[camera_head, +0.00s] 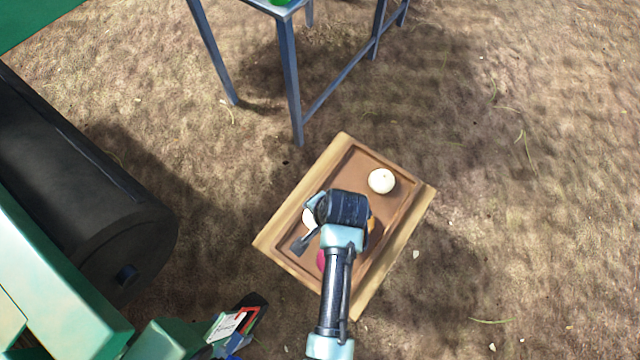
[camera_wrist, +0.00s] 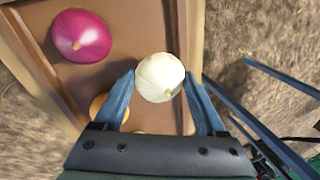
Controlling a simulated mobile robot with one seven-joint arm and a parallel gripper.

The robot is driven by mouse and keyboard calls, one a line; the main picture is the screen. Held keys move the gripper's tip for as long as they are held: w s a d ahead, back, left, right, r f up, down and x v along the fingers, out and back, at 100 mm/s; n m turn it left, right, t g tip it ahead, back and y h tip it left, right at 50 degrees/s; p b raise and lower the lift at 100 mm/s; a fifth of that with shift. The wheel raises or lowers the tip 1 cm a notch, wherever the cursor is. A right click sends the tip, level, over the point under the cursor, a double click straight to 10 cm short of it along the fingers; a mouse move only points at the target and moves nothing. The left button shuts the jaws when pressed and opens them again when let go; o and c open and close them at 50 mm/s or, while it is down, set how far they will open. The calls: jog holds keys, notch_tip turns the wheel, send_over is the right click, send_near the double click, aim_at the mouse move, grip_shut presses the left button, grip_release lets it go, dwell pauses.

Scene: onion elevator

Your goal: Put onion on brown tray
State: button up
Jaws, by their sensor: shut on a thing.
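My gripper (camera_wrist: 160,90) is shut on a white onion (camera_wrist: 161,74), with one blue finger on each side of it. In the head view my gripper (camera_head: 306,224) is over the left part of the brown tray (camera_head: 352,163), and the held onion (camera_head: 308,216) shows only partly beside my wrist. I cannot tell whether this onion touches the tray. The tray's brown floor also shows in the wrist view (camera_wrist: 128,58). Another white onion (camera_head: 381,181) lies at the tray's far right. A purple onion (camera_wrist: 82,36) and a partly hidden yellow-orange one (camera_wrist: 99,106) are also on the tray.
A blue-grey metal table (camera_head: 290,80) stands behind the tray, with a green thing (camera_head: 281,2) at its edge. A large dark cylinder (camera_head: 80,190) is at the left. Dry bare ground lies clear to the right of the tray.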

jog(key=shift+f+b, duration=0.6)
jog(key=shift+f, duration=1.05)
jog(key=shift+f, duration=0.15)
jog(key=o, duration=1.4)
